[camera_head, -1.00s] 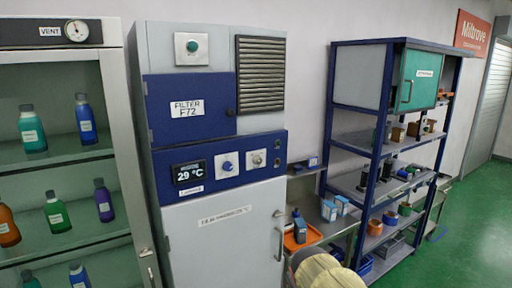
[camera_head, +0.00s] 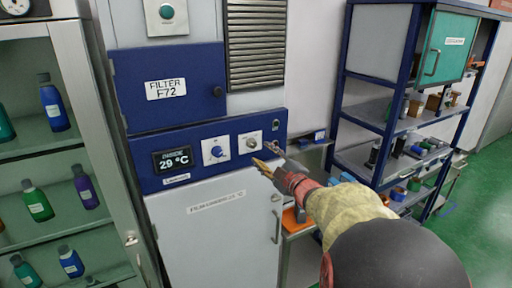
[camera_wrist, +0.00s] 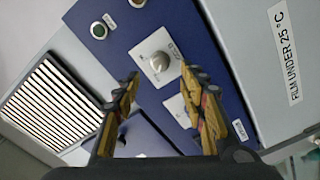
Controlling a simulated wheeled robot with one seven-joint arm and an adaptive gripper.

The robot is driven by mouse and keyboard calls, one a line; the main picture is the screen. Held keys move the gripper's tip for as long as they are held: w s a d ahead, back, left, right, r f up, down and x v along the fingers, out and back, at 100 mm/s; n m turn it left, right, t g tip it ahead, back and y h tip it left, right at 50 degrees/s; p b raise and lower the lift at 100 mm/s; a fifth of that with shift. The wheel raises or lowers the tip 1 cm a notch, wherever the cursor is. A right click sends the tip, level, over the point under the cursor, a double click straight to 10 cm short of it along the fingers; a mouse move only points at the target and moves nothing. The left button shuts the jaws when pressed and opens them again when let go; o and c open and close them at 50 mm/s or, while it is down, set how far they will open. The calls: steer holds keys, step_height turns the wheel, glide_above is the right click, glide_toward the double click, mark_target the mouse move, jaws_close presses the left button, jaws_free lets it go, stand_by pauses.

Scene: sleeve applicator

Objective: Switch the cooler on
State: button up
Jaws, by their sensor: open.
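The cooler is a tall grey cabinet with a blue control panel (camera_head: 190,177). Its display (camera_head: 173,160) reads 29 °C. A blue knob (camera_head: 216,151) on a white plate is beside the display. Right of it is a pale knob (camera_head: 250,142), which the wrist view shows centrally (camera_wrist: 159,62), pointer facing a mark I cannot read. A small green button (camera_wrist: 98,31) is on the panel's end. My gripper (camera_head: 270,156) is open and empty in front of the panel's right part. In the wrist view its fingers (camera_wrist: 160,77) straddle the pale knob's line, apparently apart from it.
The lower door has a handle (camera_head: 277,220) under my gripper. A blue filter door (camera_head: 168,86) and a vent grille (camera_head: 256,45) are above the panel. A glass cabinet with bottles stands left; a blue shelf rack (camera_head: 360,100) stands right.

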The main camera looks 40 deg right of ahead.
mark_target(254, 146)
steer(key=p+x, duration=0.1)
steer(key=x, duration=0.5)
steer(key=shift+w+d, duration=0.1)
steer(key=shift+w, duration=0.1)
steer(key=shift+c, duration=0.9)
jaws_close()
